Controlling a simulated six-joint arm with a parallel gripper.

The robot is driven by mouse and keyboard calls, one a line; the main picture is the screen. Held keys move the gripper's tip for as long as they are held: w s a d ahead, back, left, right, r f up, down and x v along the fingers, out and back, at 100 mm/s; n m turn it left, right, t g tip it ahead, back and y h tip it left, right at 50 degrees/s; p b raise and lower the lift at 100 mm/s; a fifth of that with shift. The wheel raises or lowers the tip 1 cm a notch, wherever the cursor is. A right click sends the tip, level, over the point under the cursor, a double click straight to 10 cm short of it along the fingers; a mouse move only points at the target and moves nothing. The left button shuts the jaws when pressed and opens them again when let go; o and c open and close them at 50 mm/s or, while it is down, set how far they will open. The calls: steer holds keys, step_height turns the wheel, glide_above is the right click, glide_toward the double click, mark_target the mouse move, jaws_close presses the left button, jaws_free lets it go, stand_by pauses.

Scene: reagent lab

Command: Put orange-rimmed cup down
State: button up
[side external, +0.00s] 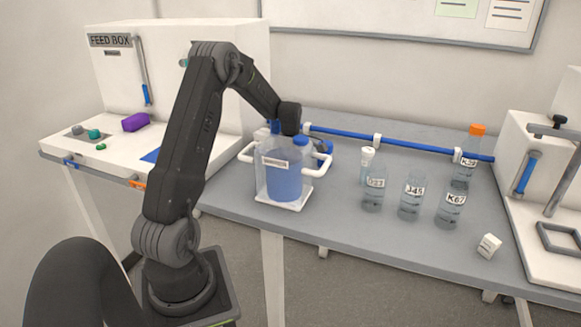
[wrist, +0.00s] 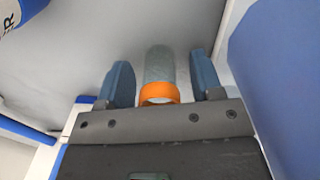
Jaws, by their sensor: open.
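The orange-rimmed cup (wrist: 159,68) shows in the wrist view as a greyish, clear body with its orange rim (wrist: 159,95) towards my palm. My gripper (wrist: 164,82) is open, with one blue finger on each side of the cup and a visible gap on both sides. In the side view my gripper (side external: 320,152) is partly hidden behind the blue-filled container, and I cannot make out the cup there. Whether the cup's base touches the grey surface is unclear.
A container of blue liquid (side external: 284,178) stands in a white holder close in front of my gripper. Several labelled bottles, including K67 (side external: 449,210), stand right on the bench (side external: 330,225). A blue rail (side external: 400,142) runs along the back. A small white block (side external: 489,245) lies near the front edge.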

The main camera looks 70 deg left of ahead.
mark_target(327, 183)
steer(key=shift+f, duration=0.15)
steer(key=c, duration=1)
steer(key=shift+w+d, duration=2)
steer(key=shift+d, duration=0.25)
steer(key=shift+w+d, duration=1.95)
steer(key=shift+d, duration=0.3)
steer(key=o, duration=1)
